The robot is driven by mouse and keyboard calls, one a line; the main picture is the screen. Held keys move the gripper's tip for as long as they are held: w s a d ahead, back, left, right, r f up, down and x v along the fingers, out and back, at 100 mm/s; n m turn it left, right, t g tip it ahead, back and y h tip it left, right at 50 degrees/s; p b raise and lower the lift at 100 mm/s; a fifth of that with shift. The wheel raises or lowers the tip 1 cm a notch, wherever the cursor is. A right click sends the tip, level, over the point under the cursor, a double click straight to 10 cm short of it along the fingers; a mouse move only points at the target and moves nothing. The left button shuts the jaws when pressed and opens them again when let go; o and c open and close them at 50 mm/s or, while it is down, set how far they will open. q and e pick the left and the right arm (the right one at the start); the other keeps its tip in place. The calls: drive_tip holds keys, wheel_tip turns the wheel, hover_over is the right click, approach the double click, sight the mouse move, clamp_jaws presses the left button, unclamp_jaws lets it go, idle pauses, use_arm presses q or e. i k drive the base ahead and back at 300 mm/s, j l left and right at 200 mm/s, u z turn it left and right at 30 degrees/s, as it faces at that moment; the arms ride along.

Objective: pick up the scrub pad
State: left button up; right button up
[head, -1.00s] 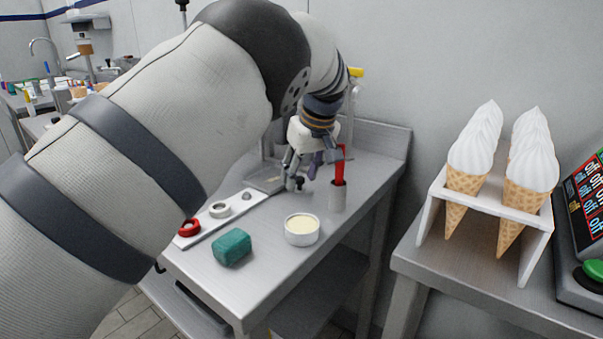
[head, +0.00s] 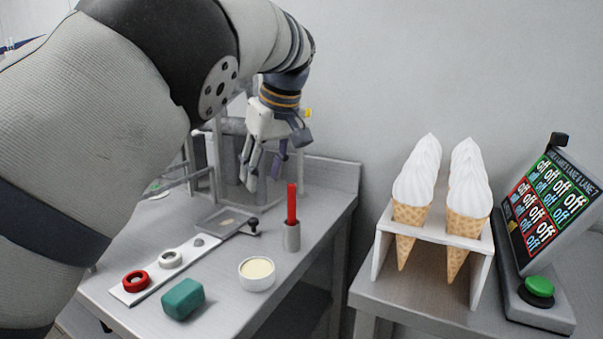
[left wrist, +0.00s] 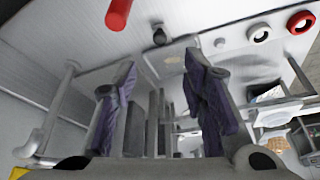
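The scrub pad, seemingly the teal-green block (head: 183,299), lies on the metal table near its front edge in the head view. Nothing covers it. I cannot make it out in the left wrist view. My left gripper (head: 263,180) is above the back of the table, well behind the block and apart from it. In the left wrist view the gripper (left wrist: 160,68) shows its two purple-padded fingers spread, with nothing held between them. My right gripper is not in view.
Near the block are a white bowl (head: 257,274), a metal cup (head: 291,237) with a red stick (head: 292,205), and a white strip with a red ring (head: 136,281) and a white ring (head: 171,259). An ice-cream cone rack (head: 380,252) stands on the right table.

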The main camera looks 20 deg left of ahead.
sight(185, 296)
drive_tip(key=k+l, duration=0.7)
drive_tip(key=k, duration=0.2)
